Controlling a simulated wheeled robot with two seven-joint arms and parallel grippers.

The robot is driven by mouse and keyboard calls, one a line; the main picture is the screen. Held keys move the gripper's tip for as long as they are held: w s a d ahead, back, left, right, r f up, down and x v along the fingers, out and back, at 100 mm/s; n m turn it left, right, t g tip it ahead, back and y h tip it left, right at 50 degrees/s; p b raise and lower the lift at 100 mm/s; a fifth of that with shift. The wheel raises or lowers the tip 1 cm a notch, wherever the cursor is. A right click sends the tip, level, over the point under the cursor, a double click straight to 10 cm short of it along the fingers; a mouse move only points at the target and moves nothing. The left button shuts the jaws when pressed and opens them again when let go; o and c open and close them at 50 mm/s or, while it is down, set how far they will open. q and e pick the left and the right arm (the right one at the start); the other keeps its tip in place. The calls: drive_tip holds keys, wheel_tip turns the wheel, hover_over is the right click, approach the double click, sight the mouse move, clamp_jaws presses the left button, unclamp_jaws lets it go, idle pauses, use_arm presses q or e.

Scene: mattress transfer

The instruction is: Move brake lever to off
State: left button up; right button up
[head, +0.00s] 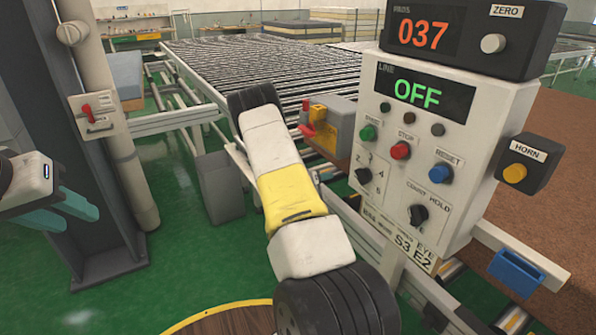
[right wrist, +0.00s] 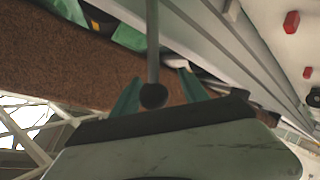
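In the right wrist view a thin grey rod with a round black knob (right wrist: 153,96), likely the brake lever, hangs between the two teal fingers of my right gripper (right wrist: 158,92). The fingers are apart, with a gap showing beside the knob, so the gripper looks open around it. In the head view my right arm reaches up the middle, and its gripper and this rod are hidden. My left gripper (head: 72,208) is at the left edge, its teal fingers apart and empty.
A control box (head: 440,150) reads OFF, under a display showing 037. A yellow and grey unit with a red handle (head: 320,132) sits beside my right arm. A roller conveyor (head: 260,65) runs behind.

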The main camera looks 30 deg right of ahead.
drive_tip(key=shift+d, duration=0.1)
drive_tip(key=v, duration=0.8)
idle(0.4)
